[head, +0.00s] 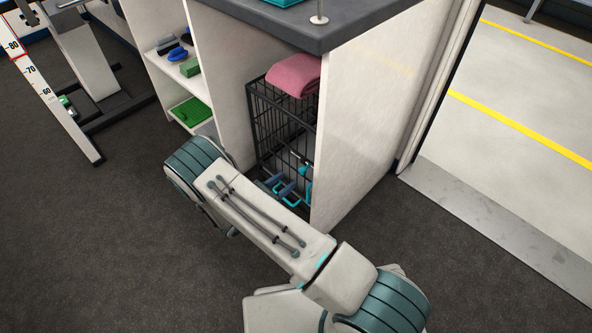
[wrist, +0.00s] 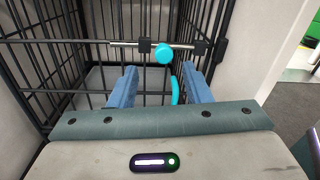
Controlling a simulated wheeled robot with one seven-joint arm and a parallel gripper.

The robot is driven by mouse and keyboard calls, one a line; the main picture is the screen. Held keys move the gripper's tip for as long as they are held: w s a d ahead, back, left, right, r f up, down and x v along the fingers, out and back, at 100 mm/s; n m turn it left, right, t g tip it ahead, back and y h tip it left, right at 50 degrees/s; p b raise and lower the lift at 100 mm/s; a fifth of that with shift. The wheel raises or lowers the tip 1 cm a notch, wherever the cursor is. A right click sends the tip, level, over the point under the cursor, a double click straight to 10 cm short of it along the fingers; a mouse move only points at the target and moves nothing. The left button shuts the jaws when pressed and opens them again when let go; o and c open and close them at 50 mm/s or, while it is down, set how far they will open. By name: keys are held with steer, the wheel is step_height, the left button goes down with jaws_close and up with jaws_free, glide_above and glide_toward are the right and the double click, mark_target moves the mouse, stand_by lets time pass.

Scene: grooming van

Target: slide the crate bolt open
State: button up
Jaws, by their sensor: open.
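The black wire crate (head: 255,120) stands in the lower bay of a white cabinet, and its barred front fills much of the wrist view (wrist: 75,42). A silver bolt (wrist: 125,44) lies level across the bars through dark brackets, with a round turquoise knob (wrist: 163,54). My gripper (wrist: 161,76) is open, its two blue fingers pointing at the crate front. The knob shows between and just beyond the fingertips, with no contact visible. A curved turquoise piece (wrist: 176,90) shows near the right finger. In the head view, my arm partly hides the crate's lower front.
A folded pink towel (head: 293,76) lies on the crate. The cabinet's white side panel (head: 365,130) stands close to its right. Shelves with small items (head: 190,68) are to the left. Dark floor (head: 90,240) is clear at the left front.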

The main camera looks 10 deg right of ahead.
steer(key=p+v, duration=0.1)
steer(key=v, duration=0.5)
stand_by(0.4)
